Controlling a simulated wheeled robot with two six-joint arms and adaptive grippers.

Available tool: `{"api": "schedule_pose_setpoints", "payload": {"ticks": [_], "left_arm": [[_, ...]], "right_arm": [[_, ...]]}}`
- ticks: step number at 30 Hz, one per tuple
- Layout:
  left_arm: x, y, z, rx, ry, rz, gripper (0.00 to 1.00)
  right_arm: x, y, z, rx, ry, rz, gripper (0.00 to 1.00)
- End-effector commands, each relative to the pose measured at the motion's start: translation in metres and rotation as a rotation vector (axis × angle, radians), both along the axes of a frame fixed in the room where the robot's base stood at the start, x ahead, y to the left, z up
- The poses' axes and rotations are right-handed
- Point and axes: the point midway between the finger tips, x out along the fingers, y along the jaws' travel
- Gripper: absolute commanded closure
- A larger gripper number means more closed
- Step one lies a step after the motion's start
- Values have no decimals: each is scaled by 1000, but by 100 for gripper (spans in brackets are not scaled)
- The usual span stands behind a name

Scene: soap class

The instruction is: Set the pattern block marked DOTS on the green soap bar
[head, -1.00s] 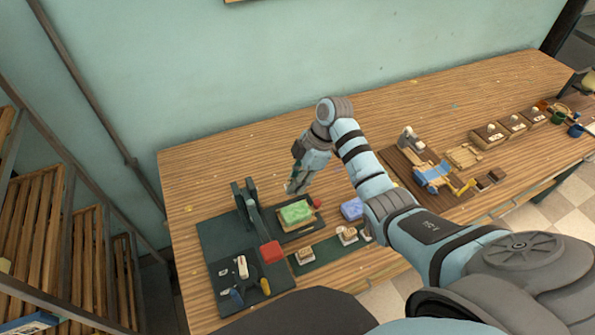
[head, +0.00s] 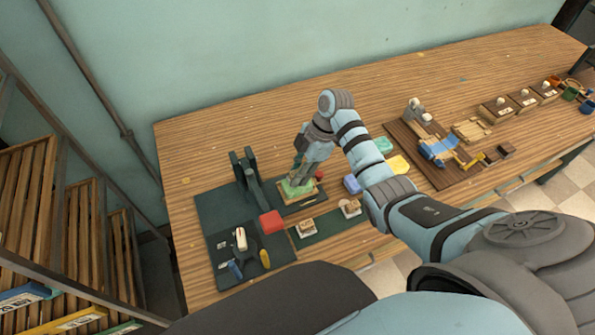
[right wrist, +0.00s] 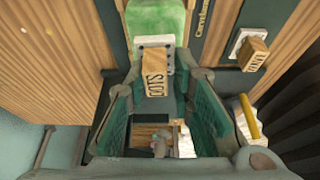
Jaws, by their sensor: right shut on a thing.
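The green soap bar (head: 285,193) lies on a small wooden tray in the dark green work area, partly hidden by my right gripper (head: 295,183). It also shows at the top of the right wrist view (right wrist: 157,18). My right gripper (right wrist: 155,72) is shut on the pattern block marked DOTS (right wrist: 155,82), a wooden block with a pale end. The block is at the soap bar's near edge in that view; I cannot tell whether they touch. My left gripper is not in view.
Two pattern blocks sit on a green strip, one left (head: 306,228) and one right (head: 350,208). A press-like stand (head: 245,172) with a red pad (head: 271,222) is close left of the soap.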

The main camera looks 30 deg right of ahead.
Motion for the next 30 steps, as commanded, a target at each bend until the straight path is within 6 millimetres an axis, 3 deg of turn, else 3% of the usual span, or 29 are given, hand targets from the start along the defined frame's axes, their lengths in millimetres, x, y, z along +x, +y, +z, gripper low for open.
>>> {"api": "schedule_pose_setpoints", "payload": {"ticks": [30], "left_arm": [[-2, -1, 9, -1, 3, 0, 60]], "right_arm": [[0, -1, 2, 0, 0, -1, 100]]}}
